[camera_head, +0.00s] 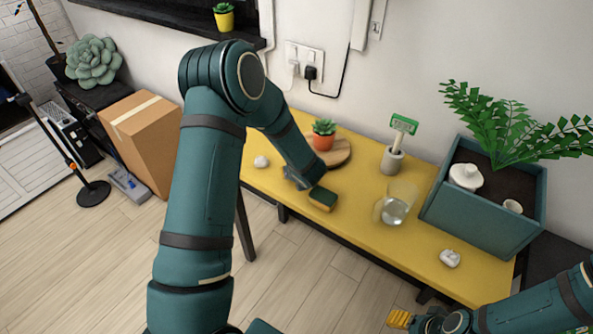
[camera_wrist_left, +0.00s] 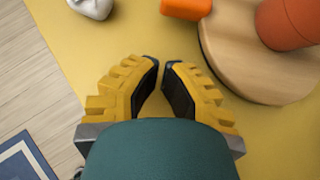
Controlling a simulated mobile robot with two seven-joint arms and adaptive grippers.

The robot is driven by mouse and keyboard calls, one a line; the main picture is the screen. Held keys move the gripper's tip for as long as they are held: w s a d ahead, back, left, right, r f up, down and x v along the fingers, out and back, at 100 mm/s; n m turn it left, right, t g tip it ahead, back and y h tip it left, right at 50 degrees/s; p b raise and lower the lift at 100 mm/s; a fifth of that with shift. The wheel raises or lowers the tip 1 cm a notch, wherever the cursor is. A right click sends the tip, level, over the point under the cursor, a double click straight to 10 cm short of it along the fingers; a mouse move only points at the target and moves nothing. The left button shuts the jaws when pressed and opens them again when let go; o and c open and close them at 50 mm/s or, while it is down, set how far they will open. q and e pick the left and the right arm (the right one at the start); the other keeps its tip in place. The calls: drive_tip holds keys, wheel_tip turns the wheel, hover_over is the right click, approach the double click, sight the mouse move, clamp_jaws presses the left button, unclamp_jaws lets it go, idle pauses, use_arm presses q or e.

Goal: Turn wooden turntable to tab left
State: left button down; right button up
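The round wooden turntable (camera_head: 342,152) lies on the yellow table, with a potted succulent in an orange pot (camera_head: 323,142) on it. In the left wrist view, the turntable (camera_wrist_left: 235,65) is right of my fingers, and an orange tab (camera_wrist_left: 187,7) is at its upper left edge, cut by the frame. My arm hides the tab in the head view. My left gripper (camera_wrist_left: 161,66) is low over the table, beside the turntable's front, apart from it and from the tab. Its fingertips almost meet, with nothing between them. My right gripper (camera_head: 400,319) is at the bottom, away from the table.
A white object (camera_head: 261,161) is to the left. A glass (camera_head: 394,208), a brush holder (camera_head: 391,160), a white case (camera_head: 450,258) and a teal planter box (camera_head: 480,222) occupy the right side.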

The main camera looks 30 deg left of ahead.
use_arm(q)
drive_tip(key=shift+w+a+f, duration=0.15)
drive_tip(key=shift+w+a, duration=0.65)
drive_tip(key=shift+a, duration=0.05)
drive_tip(key=shift+w+a+f, duration=0.1)
drive_tip(key=shift+w+a, duration=0.7)
drive_tip(key=shift+a, duration=0.05)
use_arm(e)
drive_tip(key=shift+r, duration=0.1)
